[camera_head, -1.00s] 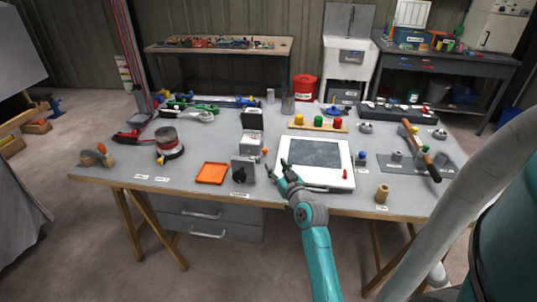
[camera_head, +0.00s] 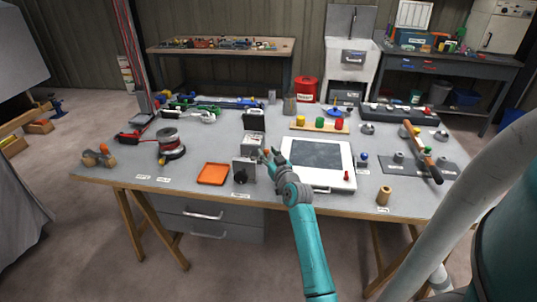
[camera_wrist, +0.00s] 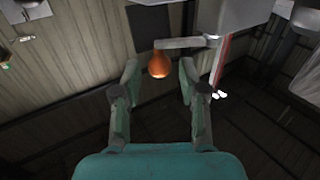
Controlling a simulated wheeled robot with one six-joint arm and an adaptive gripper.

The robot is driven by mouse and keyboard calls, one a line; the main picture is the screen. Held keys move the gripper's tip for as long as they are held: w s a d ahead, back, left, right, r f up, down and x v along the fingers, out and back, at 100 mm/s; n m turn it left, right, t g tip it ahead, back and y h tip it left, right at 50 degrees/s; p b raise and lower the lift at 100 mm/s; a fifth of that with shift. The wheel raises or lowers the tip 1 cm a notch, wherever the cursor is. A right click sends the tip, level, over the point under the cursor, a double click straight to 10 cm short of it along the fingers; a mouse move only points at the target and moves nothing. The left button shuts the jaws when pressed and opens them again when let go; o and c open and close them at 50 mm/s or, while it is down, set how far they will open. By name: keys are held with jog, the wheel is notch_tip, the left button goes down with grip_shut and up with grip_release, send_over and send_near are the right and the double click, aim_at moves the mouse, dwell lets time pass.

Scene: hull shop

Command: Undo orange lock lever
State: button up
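The orange lock lever shows in the wrist view as a rounded orange knob (camera_wrist: 158,65) on the end of a short grey arm (camera_wrist: 186,42). The arm joins a grey block (camera_wrist: 245,14) at the top right. My gripper (camera_wrist: 159,72) is open, with one finger on each side of the knob's lower end. I cannot tell whether either finger touches it. In the head view my gripper (camera_head: 269,156) is beside the small grey-white device (camera_head: 252,141) at the middle of the bench. It hides the orange knob there.
A grey block with a black knob (camera_head: 243,172) and an orange tray (camera_head: 213,174) stand to the left. A white-framed dark panel (camera_head: 318,153) lies close to the right of my gripper. A black upright piece (camera_head: 254,120) stands behind the device.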

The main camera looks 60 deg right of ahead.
grip_shut()
jog(key=shift+d, duration=0.1)
jog(key=shift+d+f+n+y, duration=0.2)
jog(key=shift+n+y, duration=0.2)
jog(key=shift+y, duration=0.2)
jog(key=shift+w+d+n+t+y, duration=0.25)
jog(key=shift+n+t+y, duration=0.35)
jog(key=shift+y, duration=0.35)
jog(key=shift+w+d+n+t+y, duration=0.2)
jog(key=shift+n+t+y, duration=0.2)
jog(key=shift+n+y, duration=0.45)
jog(key=shift+w+d+n+t+y, duration=0.2)
jog(key=shift+n+t+y, duration=0.35)
jog(key=shift+y, duration=0.45)
jog(key=shift+o, duration=1.3)
grip_release()
jog(key=shift+r, duration=0.1)
